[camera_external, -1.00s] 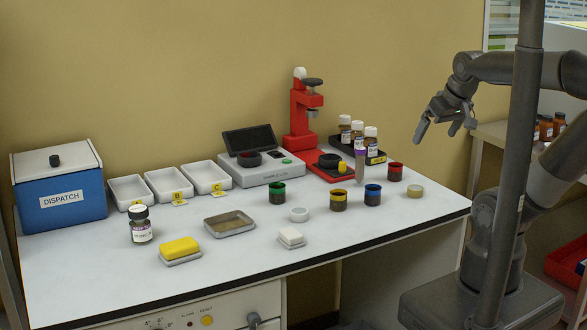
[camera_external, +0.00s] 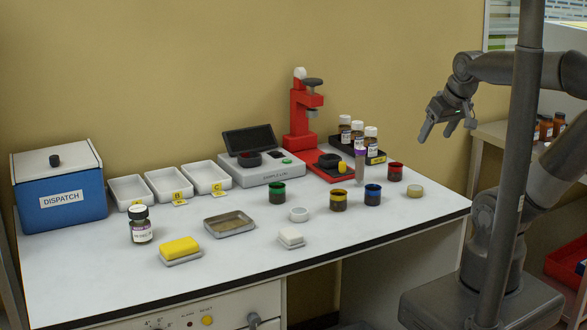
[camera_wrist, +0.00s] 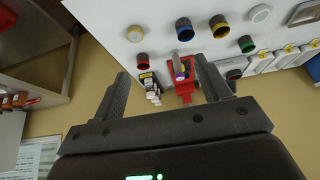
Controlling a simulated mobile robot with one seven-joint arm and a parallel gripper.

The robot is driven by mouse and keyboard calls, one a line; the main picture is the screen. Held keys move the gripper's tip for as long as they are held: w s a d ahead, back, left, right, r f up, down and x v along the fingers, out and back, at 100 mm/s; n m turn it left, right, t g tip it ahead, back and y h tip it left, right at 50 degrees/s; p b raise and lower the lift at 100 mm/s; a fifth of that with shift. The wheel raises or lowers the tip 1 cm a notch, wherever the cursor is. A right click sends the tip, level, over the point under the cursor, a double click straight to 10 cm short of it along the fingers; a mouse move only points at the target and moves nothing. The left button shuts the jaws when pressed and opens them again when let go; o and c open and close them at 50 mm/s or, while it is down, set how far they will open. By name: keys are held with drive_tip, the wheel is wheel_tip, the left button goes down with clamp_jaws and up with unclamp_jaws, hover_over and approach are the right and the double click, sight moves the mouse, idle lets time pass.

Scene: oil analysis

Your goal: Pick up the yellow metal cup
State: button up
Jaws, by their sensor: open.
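The yellow metal cup (camera_external: 338,200) is a small dark cup with a yellow band. It stands upright on the white bench between the green-banded cup (camera_external: 277,192) and the blue-banded cup (camera_external: 372,195). It also shows near the top of the wrist view, as a yellow-rimmed cup (camera_wrist: 219,25). My gripper (camera_external: 447,129) is open and empty, in the air above and to the right of the bench, apart from the cup. Both fingers of my gripper (camera_wrist: 162,72) show in the wrist view with nothing between them.
A red-banded cup (camera_external: 395,172), a tall tube with a purple top (camera_external: 360,163), a red press (camera_external: 302,115) and a black rack of bottles (camera_external: 374,157) stand near the cup. A white lid (camera_external: 299,214) lies to its left. The bench front before the cup is clear.

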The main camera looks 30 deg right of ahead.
drive_tip(key=shift+c, duration=0.2)
drive_tip(key=n+g, duration=0.2)
drive_tip(key=n, duration=0.1)
hover_over(337, 200)
drive_tip(key=d, duration=0.2)
drive_tip(key=shift+y, duration=0.4)
drive_tip(key=f, duration=1.6)
drive_tip(key=shift+w+f, duration=0.15)
drive_tip(key=shift+w, duration=0.25)
drive_tip(key=shift+s+x, duration=0.15)
drive_tip(key=shift+x, duration=1.2)
drive_tip(key=shift+s+x, duration=0.2)
drive_tip(key=shift+x, duration=1.15)
drive_tip(key=shift+a+f, duration=0.1)
drive_tip(key=shift+c, duration=0.3)
drive_tip(key=c, duration=1)
